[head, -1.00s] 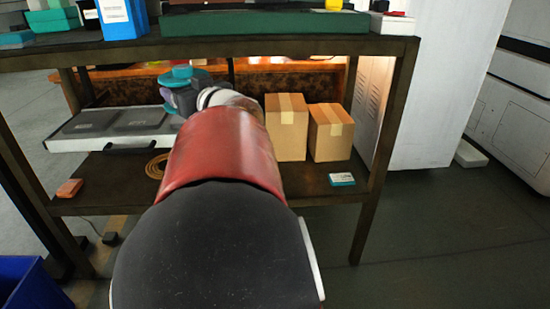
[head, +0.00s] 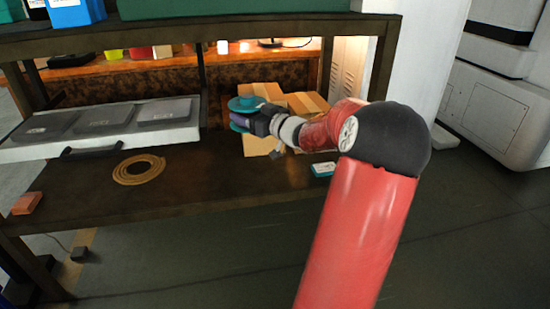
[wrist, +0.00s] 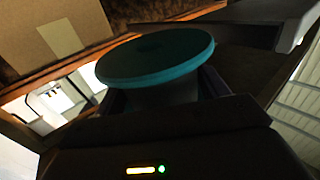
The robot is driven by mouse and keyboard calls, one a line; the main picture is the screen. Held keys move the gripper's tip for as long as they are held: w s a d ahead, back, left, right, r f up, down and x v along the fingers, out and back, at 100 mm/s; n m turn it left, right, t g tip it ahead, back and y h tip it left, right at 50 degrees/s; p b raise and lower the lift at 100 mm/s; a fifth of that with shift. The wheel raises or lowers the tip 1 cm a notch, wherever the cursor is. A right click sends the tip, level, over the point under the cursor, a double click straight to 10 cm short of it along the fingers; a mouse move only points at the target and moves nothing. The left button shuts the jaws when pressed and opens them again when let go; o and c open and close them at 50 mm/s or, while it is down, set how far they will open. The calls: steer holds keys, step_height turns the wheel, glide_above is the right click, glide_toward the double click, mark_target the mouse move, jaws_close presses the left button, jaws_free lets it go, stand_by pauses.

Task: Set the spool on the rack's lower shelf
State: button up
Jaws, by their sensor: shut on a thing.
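The teal spool (head: 244,104) is held in my gripper (head: 245,121), which is shut on it. The spool is above the rack's lower shelf (head: 190,179), in front of the cardboard boxes. In the wrist view the spool's round teal flange (wrist: 155,55) fills the middle, between the jaws. My arm reaches in from the right. Whether the spool's underside touches anything is hard to tell, but shelf shows below it. Part of the spool is hidden by the gripper.
Two cardboard boxes (head: 306,103) stand behind the gripper. A grey case tray (head: 100,128) is at left. A coiled tan ring (head: 138,169), an orange block (head: 27,203) and a small teal-white box (head: 323,169) lie on the shelf. The middle front is bare. The upper shelf (head: 200,30) hangs above.

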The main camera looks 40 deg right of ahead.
steer(key=f+b, duration=0.1)
steer(key=f, duration=0.6)
steer(key=f+b, duration=0.2)
steer(key=f, duration=0.5)
steer(key=f+b, duration=0.1)
steer(key=f, duration=0.6)
steer(key=shift+d+f+b, duration=0.15)
steer(key=shift+d+b, duration=0.2)
steer(key=shift+d, duration=0.05)
steer(key=shift+f, duration=0.15)
steer(key=o, duration=1.8)
steer(key=shift+f, duration=0.1)
steer(key=shift+r, duration=0.3)
steer(key=s, duration=0.4)
steer(key=s+p, duration=0.1)
steer(key=s, duration=0.3)
steer(key=s+d, duration=0.1)
steer(key=s, duration=0.3)
steer(key=shift+f, duration=0.15)
